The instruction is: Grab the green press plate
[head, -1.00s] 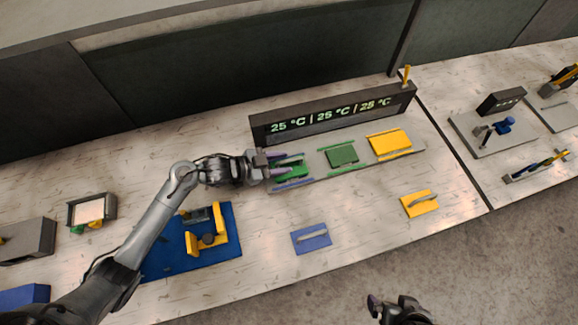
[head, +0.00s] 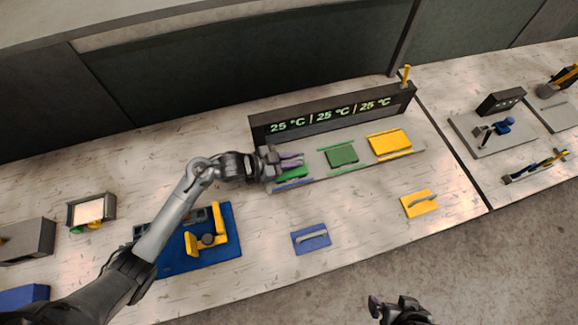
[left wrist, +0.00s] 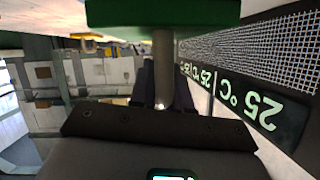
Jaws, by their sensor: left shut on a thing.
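The green press plate (head: 293,173) is at the left bay of the heater station, the bay with a blue rail, partly hidden under my left gripper (head: 291,161). In the left wrist view the green plate (left wrist: 160,12) fills the top, and its grey handle post (left wrist: 163,65) runs between my fingers. My left gripper is shut on this handle. I cannot tell whether the plate touches the bay. My right gripper (head: 388,307) hangs off the front edge of the table, away from the plates; its jaw opening is unclear.
The station's dark display (head: 335,121) stands behind the bays. A flat green slab (head: 341,154) and a yellow slab (head: 389,142) lie in the other bays. Blue (head: 322,243) and yellow (head: 411,212) handled plates lie in front. A blue base with yellow parts (head: 228,243) is at left.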

